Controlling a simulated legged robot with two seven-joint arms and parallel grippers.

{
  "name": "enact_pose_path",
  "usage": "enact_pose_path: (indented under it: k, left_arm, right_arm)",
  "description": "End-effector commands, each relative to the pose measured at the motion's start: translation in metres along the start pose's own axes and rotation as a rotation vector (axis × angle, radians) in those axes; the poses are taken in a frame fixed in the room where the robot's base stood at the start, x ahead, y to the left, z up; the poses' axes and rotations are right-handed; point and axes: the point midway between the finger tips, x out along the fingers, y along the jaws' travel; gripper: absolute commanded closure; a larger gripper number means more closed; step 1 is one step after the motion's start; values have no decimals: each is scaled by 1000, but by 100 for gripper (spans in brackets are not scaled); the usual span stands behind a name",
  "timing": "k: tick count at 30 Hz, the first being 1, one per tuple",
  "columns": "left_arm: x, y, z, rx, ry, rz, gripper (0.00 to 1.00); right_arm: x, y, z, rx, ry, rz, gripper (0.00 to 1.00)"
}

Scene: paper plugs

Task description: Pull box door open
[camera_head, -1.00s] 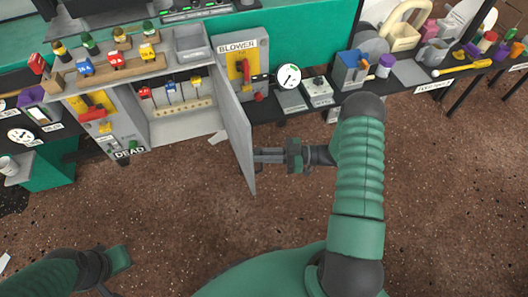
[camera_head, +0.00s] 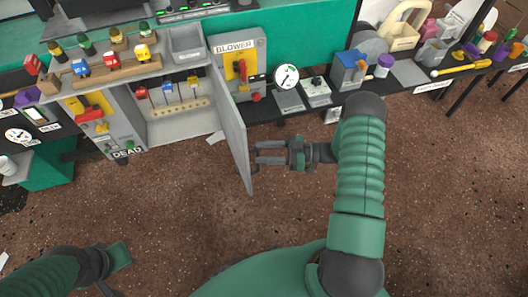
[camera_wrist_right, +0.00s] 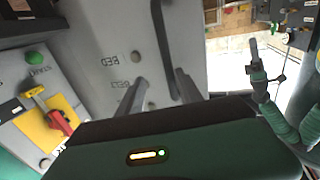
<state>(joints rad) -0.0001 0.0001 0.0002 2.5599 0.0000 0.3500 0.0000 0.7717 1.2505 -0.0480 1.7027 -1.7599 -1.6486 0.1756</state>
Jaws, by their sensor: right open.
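The grey box door (camera_head: 236,135) stands swung outward from the open grey box (camera_head: 210,118), which is marked DEAD at its lower left. Inside the box are several coloured plugs (camera_head: 168,93). My right gripper (camera_head: 258,152) is open and empty, just right of the door's outer face, with its fingers pointing at it. In the right wrist view, the two fingers (camera_wrist_right: 158,88) spread in front of the grey door panel (camera_wrist_right: 110,50); a dark curved bar (camera_wrist_right: 161,45) runs along it. My left gripper (camera_head: 112,268) is low at the left, its jaws unclear.
A BLOWER panel (camera_head: 238,68) with a red and yellow switch stands behind the door. A round gauge (camera_head: 286,77) and a blue box (camera_head: 350,70) are on the bench to the right. The brown floor (camera_head: 200,210) in front is clear.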

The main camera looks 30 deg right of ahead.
Motion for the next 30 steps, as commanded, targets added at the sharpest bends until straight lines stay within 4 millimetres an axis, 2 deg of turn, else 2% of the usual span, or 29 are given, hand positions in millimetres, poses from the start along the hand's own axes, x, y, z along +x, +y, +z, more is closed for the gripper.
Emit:
enact_pose_path:
  k: [20, 23, 25, 30]
  left_arm:
    - [-1, 0, 0, 0, 0, 0, 100]
    - [-4, 0, -1, 0, 0, 0, 100]
    - [-9, 0, -2, 0, 0, 0, 100]
    - [-19, 0, -4, 0, 0, 0, 100]
  right_arm:
    - [0, 0, 0, 1, 3, -1, 66]
    - [-12, 0, -1, 1, 3, 2, 66]
    - [-26, 0, -2, 1, 1, 2, 66]
    - [-75, 0, -2, 1, 2, 3, 66]
